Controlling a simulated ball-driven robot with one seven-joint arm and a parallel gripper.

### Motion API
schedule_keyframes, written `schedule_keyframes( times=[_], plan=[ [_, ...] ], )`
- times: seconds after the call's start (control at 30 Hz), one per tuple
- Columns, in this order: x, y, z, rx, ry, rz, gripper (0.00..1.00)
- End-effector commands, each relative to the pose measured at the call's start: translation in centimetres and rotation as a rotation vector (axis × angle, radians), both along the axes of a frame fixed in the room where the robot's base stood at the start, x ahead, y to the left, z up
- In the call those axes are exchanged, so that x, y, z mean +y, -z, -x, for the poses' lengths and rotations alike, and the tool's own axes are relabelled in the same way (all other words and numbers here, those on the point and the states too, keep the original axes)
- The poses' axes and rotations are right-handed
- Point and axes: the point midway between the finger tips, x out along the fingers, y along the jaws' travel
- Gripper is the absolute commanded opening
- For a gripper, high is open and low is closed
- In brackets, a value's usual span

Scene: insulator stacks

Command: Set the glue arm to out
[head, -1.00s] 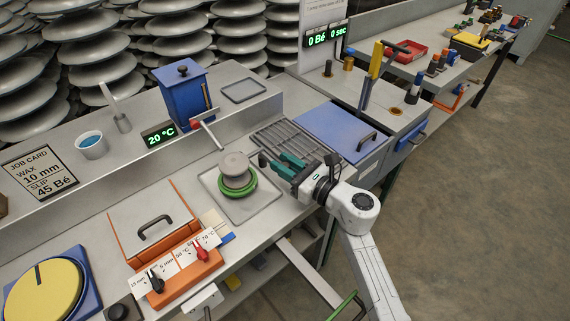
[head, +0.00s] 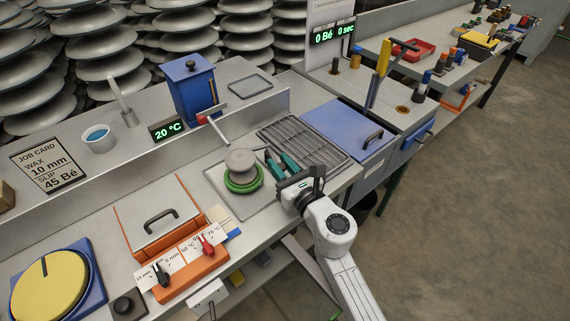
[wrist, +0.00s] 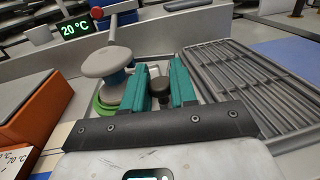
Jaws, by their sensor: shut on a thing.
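A blue tank (head: 193,88) stands on the back ledge. A thin grey arm (head: 216,132) with a red end (head: 202,119) beside it slants down toward the grey insulator (head: 240,163), which sits on a green ring (head: 243,181). No label shows which part is the glue arm. My gripper (head: 280,164) is right of the insulator, near the tray's edge. In the wrist view its teal fingers are shut on a dark round knob (wrist: 158,84). The left finger partly overlaps the insulator in that view; contact between them cannot be told. The knob's base is hidden.
A slatted grate (head: 300,138) and a blue lid (head: 347,128) lie right of my gripper. An orange box (head: 158,222) with a handle and small levers is at the left. A display (head: 167,129) reads 20 °C. Open floor lies at the right.

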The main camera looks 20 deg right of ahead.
Motion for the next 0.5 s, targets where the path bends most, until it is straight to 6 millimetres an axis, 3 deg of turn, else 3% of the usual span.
schedule_keyframes(
  times=[0.5],
  plan=[
    [1.21, 0.04, -0.11, 0.001, 0.151, 0.0, 0.0]
  ],
)
